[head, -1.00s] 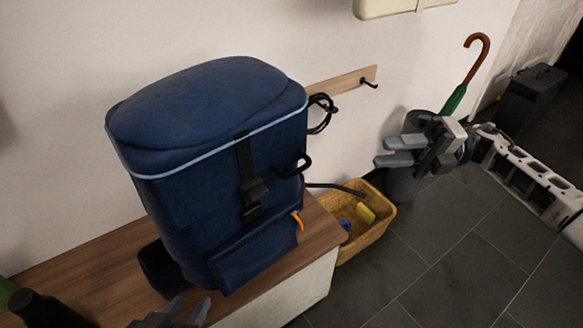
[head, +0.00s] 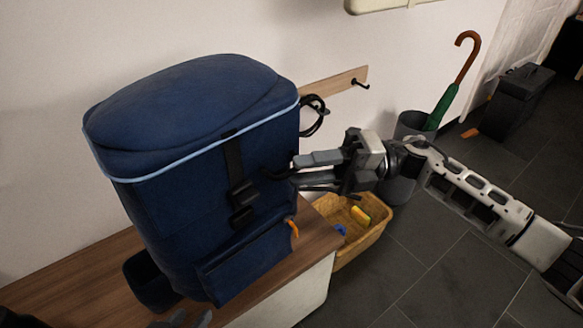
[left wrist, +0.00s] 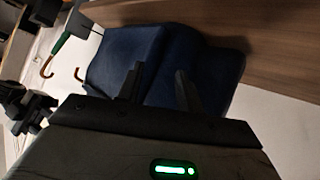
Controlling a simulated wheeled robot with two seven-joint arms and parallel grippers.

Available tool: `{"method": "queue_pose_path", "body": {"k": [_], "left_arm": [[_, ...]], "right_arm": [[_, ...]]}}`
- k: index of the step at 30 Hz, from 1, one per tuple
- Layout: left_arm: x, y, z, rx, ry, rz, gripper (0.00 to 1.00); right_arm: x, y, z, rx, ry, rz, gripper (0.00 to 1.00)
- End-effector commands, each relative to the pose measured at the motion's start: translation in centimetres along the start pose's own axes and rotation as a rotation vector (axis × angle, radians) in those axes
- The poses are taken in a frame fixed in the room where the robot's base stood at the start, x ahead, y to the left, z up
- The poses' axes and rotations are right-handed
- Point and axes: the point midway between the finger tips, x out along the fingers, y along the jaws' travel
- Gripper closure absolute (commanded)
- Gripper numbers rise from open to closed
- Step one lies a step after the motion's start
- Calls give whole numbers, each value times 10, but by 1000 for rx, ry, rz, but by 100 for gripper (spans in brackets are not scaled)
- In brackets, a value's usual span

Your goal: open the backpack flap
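The blue backpack (head: 200,215) stands upright on the wooden bench. Its domed top flap (head: 190,105), edged in light blue, lies down over the opening. A black strap runs down the front to a buckle (head: 243,203). My right gripper (head: 298,170) is at the backpack's right side with its fingers apart. It partly hides the black side loop there, and I cannot tell whether they touch. My left gripper (head: 192,320) is mostly cut off at the bottom edge. In the left wrist view its fingers (left wrist: 158,80) are apart and empty, with the backpack (left wrist: 125,50) beyond them.
The bench (head: 80,270) stands against the wall. A yellow basket (head: 350,245) with small items is on the floor behind my right arm. A grey bin (head: 408,128) holds a green umbrella (head: 440,105). A hook rail (head: 335,88) is on the wall.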

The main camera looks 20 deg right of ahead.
Motion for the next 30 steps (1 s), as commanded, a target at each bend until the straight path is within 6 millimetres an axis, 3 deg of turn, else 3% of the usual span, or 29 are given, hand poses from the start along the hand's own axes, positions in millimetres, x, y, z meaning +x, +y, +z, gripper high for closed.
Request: {"method": "queue_pose_path", "body": {"k": [6,17,21,30], "left_arm": [[0,0,0,0,-2,-1,64],[0,-1,1,-1,-5,-2,64],[0,-1,1,-1,-5,-2,64],[-2,0,-2,-1,-13,-3,64]], "right_arm": [[25,0,0,-1,0,1,69],[30,0,0,0,0,0,69],[29,0,0,0,0,0,100],[29,5,0,10,0,-4,100]]}}
